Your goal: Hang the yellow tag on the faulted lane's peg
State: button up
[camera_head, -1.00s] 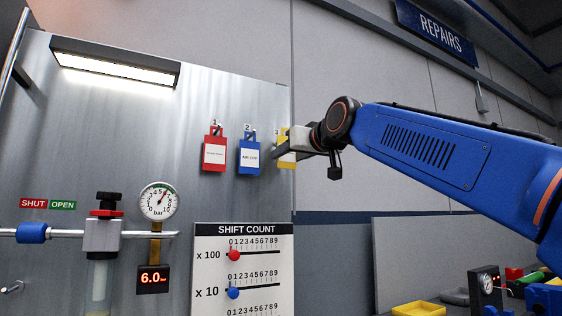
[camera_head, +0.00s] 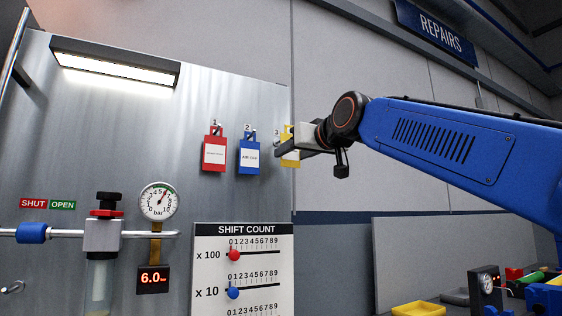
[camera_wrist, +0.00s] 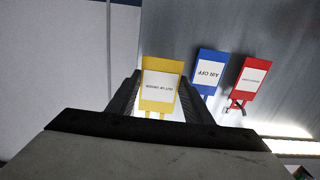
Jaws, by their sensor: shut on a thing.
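The yellow tag (camera_head: 288,160) is between the fingers of my gripper (camera_head: 284,151) at the right edge of the steel panel. In the wrist view the yellow tag (camera_wrist: 159,86) shows its white label, upside down, with my gripper's dark fingers (camera_wrist: 160,95) shut on its two sides. In the head view the peg numbered 3 (camera_head: 277,139) now shows just left of the tag, apart from it. The lane's fault cannot be told from these frames.
A red tag (camera_head: 214,152) hangs at peg 1 and a blue tag (camera_head: 249,157) at peg 2, close left of my gripper. Below are a gauge (camera_head: 158,201), a 6.0 readout (camera_head: 153,279) and a shift count board (camera_head: 243,260). A yellow tray (camera_head: 418,309) is low right.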

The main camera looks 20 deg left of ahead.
jog(key=shift+v, duration=1.25)
dwell(0.4)
